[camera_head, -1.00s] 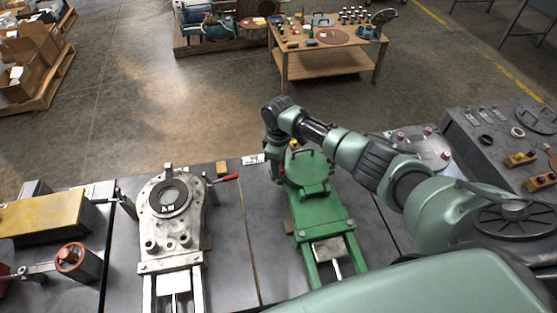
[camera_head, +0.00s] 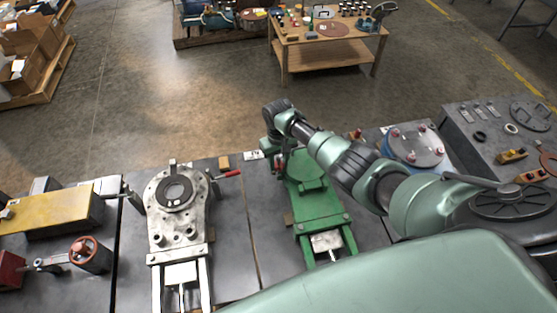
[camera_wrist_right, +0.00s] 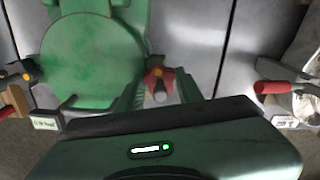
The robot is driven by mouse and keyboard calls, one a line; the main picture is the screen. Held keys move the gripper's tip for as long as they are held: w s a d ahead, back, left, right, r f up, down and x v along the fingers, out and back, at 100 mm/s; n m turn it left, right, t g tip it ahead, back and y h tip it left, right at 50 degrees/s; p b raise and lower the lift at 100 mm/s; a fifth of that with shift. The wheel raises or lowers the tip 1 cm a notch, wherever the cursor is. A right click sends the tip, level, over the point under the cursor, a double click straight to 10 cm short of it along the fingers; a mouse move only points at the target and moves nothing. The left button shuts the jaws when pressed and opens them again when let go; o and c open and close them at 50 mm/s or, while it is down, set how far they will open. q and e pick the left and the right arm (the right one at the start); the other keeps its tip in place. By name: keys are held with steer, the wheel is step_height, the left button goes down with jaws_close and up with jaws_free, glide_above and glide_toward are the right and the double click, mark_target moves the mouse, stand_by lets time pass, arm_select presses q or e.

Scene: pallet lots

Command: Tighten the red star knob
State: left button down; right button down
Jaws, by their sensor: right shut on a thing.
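The red star knob (camera_wrist_right: 157,84) sits beside the round lid of the green fixture (camera_wrist_right: 92,55), at its edge, in the right wrist view. My right gripper (camera_wrist_right: 160,88) is shut on the knob, with one finger on each side of it. In the head view my right gripper (camera_head: 279,166) points down at the upper left edge of the green fixture (camera_head: 317,190), and a little red shows there. The knob is mostly hidden by the hand in that view. My left gripper is not in view.
A grey metal fixture (camera_head: 177,215) with a red-handled lever (camera_head: 228,174) stands to the left on the bench.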

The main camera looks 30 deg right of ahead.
steer(key=shift+w+r+m, duration=0.1)
steer(key=shift+m, duration=0.2)
steer(key=c, duration=0.9)
jaws_free()
step_height(320, 180, up, 8)
steer(key=shift+f+p, duration=0.1)
steer(key=shift+p, duration=0.3)
